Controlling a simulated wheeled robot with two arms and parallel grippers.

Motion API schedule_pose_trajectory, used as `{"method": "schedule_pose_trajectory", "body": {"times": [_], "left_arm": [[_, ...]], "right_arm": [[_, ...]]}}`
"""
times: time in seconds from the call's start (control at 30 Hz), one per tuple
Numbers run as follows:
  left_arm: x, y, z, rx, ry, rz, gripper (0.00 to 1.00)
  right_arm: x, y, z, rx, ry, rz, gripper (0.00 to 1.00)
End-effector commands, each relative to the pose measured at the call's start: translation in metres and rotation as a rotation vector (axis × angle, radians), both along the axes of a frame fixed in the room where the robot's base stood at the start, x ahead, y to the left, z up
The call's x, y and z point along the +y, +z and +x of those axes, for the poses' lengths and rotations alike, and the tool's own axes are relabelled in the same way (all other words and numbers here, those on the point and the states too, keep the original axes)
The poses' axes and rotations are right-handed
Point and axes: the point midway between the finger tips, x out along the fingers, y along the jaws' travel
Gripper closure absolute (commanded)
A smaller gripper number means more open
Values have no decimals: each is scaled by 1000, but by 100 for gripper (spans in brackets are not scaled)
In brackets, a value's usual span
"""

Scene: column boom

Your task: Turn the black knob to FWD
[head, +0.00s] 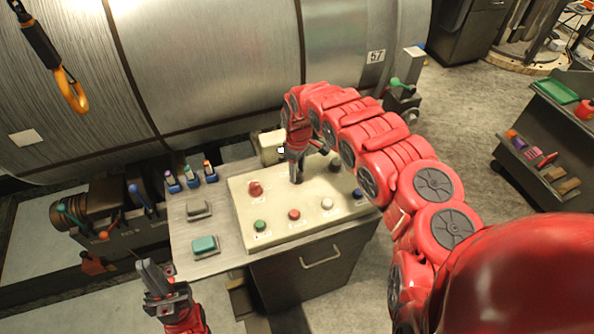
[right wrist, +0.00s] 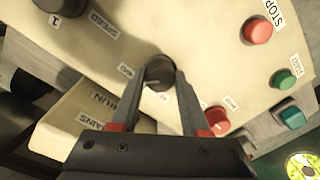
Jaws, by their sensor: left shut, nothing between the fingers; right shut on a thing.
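The black knob (right wrist: 159,72) is round and stands on the cream control panel (right wrist: 150,20). In the right wrist view its top bears a pale pointer line; the small labels beside it are too blurred to read surely. My right gripper (head: 298,180) reaches down onto the panel (head: 270,222). Its two fingers, also in the right wrist view (right wrist: 159,88), are closed on either side of the knob. In the head view the gripper hides most of the knob. My left gripper (head: 152,275) is shut and empty, low at the left, clear of the panel.
A teal box (head: 205,245) sits on the grey bench left of the panel. A large metal roll (head: 200,60) stands behind. An orange hook (head: 72,90) hangs at upper left.

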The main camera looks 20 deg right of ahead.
Motion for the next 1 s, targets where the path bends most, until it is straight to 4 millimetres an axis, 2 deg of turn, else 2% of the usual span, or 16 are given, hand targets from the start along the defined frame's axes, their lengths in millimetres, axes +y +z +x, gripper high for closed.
{"method": "schedule_pose_trajectory", "body": {"times": [0.3,0.7,0.73,0.87,0.9,1.0], "left_arm": [[0,-2,0,0,0,0,100],[0,-2,0,0,0,0,100],[0,-2,0,0,0,0,100],[0,-2,0,0,0,0,100],[0,-2,0,0,0,0,100],[0,-2,0,0,0,0,100]], "right_arm": [[0,0,-1,1,-76,0,100],[0,0,-1,2,-82,1,100],[0,0,-1,2,-82,1,51],[0,0,0,1,-82,0,28],[0,0,0,1,-82,0,24],[0,0,0,1,-81,1,24]]}}
